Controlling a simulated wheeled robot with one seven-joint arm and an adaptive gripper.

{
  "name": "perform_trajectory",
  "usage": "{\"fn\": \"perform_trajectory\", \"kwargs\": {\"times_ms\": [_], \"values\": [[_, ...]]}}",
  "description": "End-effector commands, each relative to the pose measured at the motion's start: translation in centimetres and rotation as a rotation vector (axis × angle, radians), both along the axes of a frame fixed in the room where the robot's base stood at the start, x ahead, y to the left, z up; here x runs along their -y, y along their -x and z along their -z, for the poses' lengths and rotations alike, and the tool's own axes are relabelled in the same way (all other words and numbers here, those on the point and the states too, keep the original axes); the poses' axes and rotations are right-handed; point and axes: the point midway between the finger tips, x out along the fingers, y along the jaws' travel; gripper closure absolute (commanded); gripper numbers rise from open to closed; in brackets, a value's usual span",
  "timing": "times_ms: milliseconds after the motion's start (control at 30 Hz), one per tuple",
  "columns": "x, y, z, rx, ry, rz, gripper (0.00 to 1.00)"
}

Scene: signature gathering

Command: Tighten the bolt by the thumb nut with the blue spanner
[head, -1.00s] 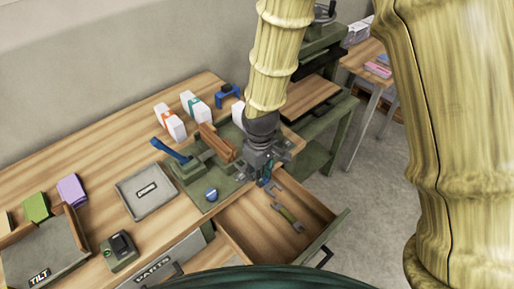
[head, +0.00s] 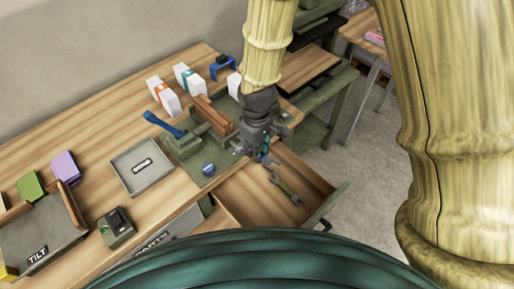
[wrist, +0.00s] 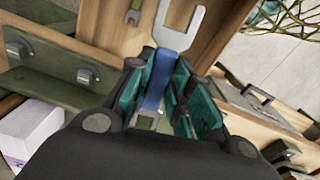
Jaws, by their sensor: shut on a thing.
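The blue spanner (wrist: 160,72) is between the teal finger pads of my gripper (wrist: 160,95) in the wrist view. Its grey open-ended jaw (wrist: 181,22) points away from the gripper. In the head view my gripper (head: 259,154) is above the back of the open drawer, by the green vise base. Two grey bolt heads, one at the left edge (wrist: 16,48) and one further right (wrist: 87,75), show on a green bar in the wrist view. I cannot tell which bolt is by the thumb nut.
An olive spanner (head: 286,188) lies in the open wooden drawer (head: 245,205). A vise with a blue lever (head: 165,125) and wooden jaws stands left of my gripper. A grey tray (head: 130,178), white boxes (head: 163,97) and a tilt bin crowd the bench.

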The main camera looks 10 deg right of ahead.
Motion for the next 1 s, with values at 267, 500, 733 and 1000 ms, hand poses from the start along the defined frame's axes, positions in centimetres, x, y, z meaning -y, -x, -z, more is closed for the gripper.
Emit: {"fn": "perform_trajectory", "kwargs": {"times_ms": [267, 500, 733, 1000], "values": [[0.0, 0.0, 1.2, 0.000, 0.000, 0.000, 1.00], [0.0, 0.0, 2.1, 0.000, 0.000, 0.000, 1.00], [0.0, 0.0, 3.0, 0.000, 0.000, 0.000, 1.00], [0.0, 0.0, 4.0, 0.000, 0.000, 0.000, 1.00]]}}
